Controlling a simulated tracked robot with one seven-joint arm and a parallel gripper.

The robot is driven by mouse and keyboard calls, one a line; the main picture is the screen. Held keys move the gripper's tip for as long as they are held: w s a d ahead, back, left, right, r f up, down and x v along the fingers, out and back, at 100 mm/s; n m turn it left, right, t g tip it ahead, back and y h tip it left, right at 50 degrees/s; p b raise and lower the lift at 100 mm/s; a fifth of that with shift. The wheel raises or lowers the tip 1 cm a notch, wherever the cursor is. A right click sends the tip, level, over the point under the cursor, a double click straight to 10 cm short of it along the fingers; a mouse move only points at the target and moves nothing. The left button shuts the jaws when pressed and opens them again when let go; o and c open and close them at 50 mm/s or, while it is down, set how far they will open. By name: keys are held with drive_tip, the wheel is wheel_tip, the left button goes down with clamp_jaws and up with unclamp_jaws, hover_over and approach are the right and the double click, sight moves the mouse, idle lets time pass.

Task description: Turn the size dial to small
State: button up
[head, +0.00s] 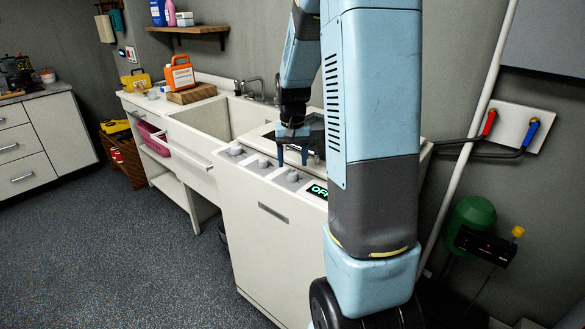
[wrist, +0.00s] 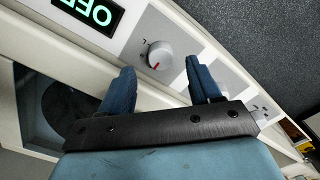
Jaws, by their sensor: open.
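The washer (head: 262,235) has a row of grey knobs along its sloped top panel. The size dial appears to be the knob (head: 292,176) beside the display, judging by small letters around it in the wrist view, one looking like an L. There the dial (wrist: 159,55) shows a red pointer mark toward its lower edge. My gripper (head: 292,158) is open, fingers down, just above the panel near this knob. In the wrist view my gripper (wrist: 160,72) has one blue finger on each side of the dial's line, apart from it, with nothing held.
The green display (head: 318,191) reads OFF. Two other knobs, a middle one (head: 264,162) and a far one (head: 235,149), sit along the panel. A dark lid window (wrist: 60,105) lies behind the panel. A sink (head: 205,120) adjoins the washer; the floor in front is clear.

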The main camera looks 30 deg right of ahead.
sight(292, 173)
wheel_tip(292, 173, up, 10)
idle(0.4)
drive_tip(key=shift+f, duration=0.15)
